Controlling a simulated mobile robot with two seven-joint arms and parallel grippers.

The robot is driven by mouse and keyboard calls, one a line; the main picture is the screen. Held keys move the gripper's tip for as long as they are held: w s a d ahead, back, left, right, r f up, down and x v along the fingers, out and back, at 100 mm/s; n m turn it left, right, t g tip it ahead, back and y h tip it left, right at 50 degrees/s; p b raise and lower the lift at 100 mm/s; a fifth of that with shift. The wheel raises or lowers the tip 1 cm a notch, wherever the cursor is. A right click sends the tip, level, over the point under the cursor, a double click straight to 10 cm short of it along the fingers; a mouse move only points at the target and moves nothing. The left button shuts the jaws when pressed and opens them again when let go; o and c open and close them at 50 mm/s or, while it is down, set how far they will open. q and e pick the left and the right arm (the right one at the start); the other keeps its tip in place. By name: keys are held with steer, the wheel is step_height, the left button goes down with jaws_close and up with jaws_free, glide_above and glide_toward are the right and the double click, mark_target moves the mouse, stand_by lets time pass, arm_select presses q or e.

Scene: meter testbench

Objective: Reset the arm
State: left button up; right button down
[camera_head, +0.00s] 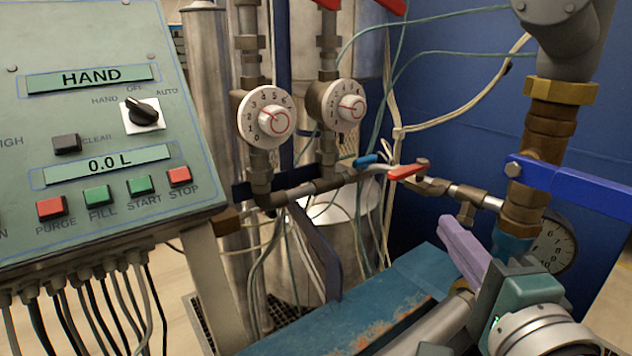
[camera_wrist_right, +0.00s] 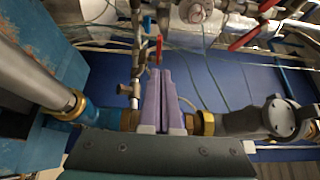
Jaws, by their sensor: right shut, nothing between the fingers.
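My right gripper (camera_head: 446,224) comes in from the lower right in the head view. Its lilac fingers point up and to the left, over the blue bench and in front of the pipework. In the right wrist view the two fingers (camera_wrist_right: 160,72) lie side by side, shut and empty. They appear apart from the red-handled valve (camera_head: 406,172) and the blue-handled valve (camera_head: 366,159), though depth is hard to judge. My left gripper is not in view.
A green control panel (camera_head: 90,130) at left reads HAND and 0.0 L. Two white dials (camera_head: 265,117) (camera_head: 343,106) sit on vertical pipes. A large blue lever (camera_head: 580,185), brass fittings and a pressure gauge (camera_head: 556,247) crowd the right. The blue bench (camera_head: 395,290) lies below.

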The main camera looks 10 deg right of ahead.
steer(key=s+a+f+n+g+y, duration=0.5)
steer(key=s+a+n+g, duration=0.15)
steer(key=n, duration=0.65)
steer(key=s+d+f+n+g+h, duration=0.25)
steer(key=s+n+g, duration=0.5)
steer(key=s, duration=0.65)
step_height(320, 180, up, 34)
steer(key=s+n+p, duration=0.1)
steer(key=p, duration=3.2)
steer(key=shift+s+f, duration=0.15)
steer(key=shift+f, duration=0.1)
steer(key=shift+y, duration=0.25)
